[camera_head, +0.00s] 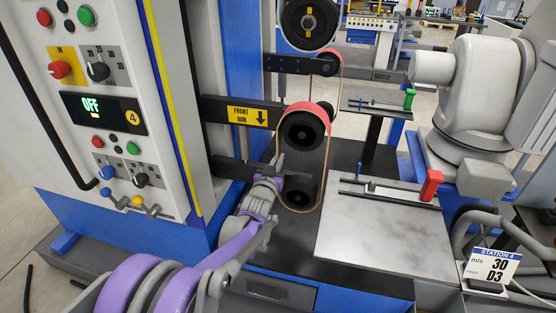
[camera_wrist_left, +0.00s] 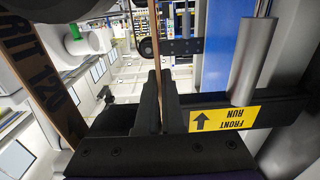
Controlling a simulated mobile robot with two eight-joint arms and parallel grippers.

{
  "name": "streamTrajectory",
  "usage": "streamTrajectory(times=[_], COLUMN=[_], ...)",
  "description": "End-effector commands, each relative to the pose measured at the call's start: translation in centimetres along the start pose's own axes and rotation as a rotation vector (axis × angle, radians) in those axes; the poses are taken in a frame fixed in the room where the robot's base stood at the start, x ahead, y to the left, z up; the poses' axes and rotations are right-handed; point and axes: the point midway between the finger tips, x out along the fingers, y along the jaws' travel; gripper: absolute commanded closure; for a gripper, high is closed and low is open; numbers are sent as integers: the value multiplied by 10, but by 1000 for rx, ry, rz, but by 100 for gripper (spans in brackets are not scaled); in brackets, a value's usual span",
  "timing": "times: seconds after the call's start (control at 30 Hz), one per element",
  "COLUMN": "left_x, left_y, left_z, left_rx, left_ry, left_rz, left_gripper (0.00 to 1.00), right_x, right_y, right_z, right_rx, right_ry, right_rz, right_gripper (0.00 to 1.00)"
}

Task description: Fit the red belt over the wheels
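In the head view the red belt (camera_head: 311,109) is a thin loop seen nearly edge-on. It runs by the small upper wheel (camera_head: 327,64), the large black middle wheel (camera_head: 304,131) and the lower wheel (camera_head: 299,191). Whether it is seated on each wheel cannot be told. My left gripper (camera_head: 272,178) is at the loop's lower left side, beside the lower wheel. In the left wrist view the belt's thin edge (camera_wrist_left: 155,45) runs down between the two dark fingers (camera_wrist_left: 160,88), which are closed on it. A wide stretch of belt marked with grit lettering shows at left. My right gripper is out of view.
A black bar with a yellow FRONT RUN label (camera_head: 246,115) sticks out left of the wheels. The control panel (camera_head: 103,100) reads OFF. A metal work table (camera_head: 380,240) with a red-handled clamp (camera_head: 431,185) lies right of the belt, before a big grey motor (camera_head: 475,90).

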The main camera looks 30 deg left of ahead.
Motion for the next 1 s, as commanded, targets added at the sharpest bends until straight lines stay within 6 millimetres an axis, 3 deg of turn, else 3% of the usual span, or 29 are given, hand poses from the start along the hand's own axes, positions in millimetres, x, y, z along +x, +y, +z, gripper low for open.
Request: streamTrajectory(times=[0.77,0.8,0.9,0.97,1.0], left_x=[0,0,0,0,0], left_y=[0,0,0,0,0], left_z=[8,8,8,8,8], left_rx=[0,0,0,0,0], left_ry=[0,0,0,0,0], left_rz=[0,0,0,0,0], left_gripper=[100,90,72,61,60], right_x=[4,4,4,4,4], right_y=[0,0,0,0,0], right_z=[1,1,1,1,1], right_rx=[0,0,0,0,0], right_ry=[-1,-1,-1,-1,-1], right_rz=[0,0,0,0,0], right_gripper=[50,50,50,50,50])
